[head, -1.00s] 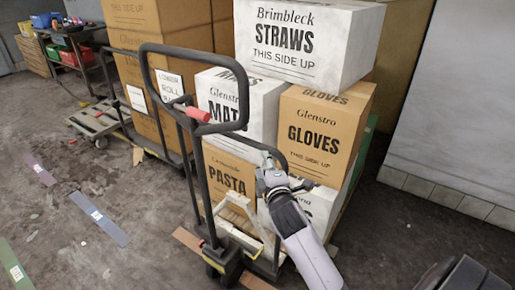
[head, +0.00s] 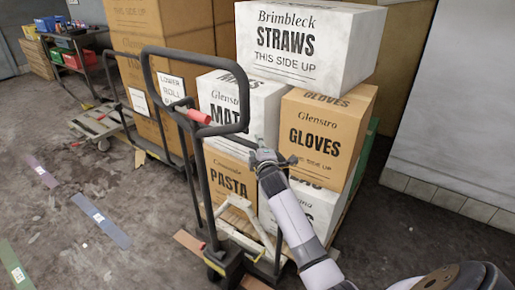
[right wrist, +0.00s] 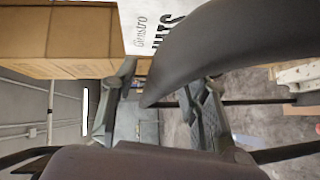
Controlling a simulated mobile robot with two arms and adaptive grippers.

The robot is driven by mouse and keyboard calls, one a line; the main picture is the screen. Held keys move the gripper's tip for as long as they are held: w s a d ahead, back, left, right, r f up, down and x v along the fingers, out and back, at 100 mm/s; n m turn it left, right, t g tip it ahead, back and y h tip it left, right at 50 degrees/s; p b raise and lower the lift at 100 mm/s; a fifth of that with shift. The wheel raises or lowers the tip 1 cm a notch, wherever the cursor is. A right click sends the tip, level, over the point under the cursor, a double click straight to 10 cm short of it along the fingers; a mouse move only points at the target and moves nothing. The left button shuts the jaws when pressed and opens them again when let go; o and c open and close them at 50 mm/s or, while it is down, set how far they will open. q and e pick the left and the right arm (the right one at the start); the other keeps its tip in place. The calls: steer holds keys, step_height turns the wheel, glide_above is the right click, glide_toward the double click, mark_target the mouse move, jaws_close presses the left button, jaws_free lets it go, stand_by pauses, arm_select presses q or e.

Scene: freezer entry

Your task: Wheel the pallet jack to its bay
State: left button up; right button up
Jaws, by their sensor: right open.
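The pallet jack has a dark looped handle (head: 149,75) with a red lever (head: 199,116). It stands upright in front of a stack of boxes in the head view. Its base (head: 223,259) is low on the floor, with a cream frame (head: 238,214) behind it. My right gripper (head: 268,158) is right of the handle loop's lower end, in front of the boxes. It is open; in the right wrist view its two fingers (right wrist: 163,108) stand apart. A large dark curved bar crosses close to that camera; I cannot tell whether it lies between the fingers. My left gripper is out of view.
Several boxes, including a straws box (head: 300,45) and a gloves box (head: 325,135), are stacked behind the jack. Another cart with tall boxes (head: 160,70) stands to the left. A grey wall (head: 455,110) is at right. Open floor with tape strips (head: 100,220) lies at left.

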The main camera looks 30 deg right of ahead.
steer(key=shift+c, duration=0.5)
jaws_close()
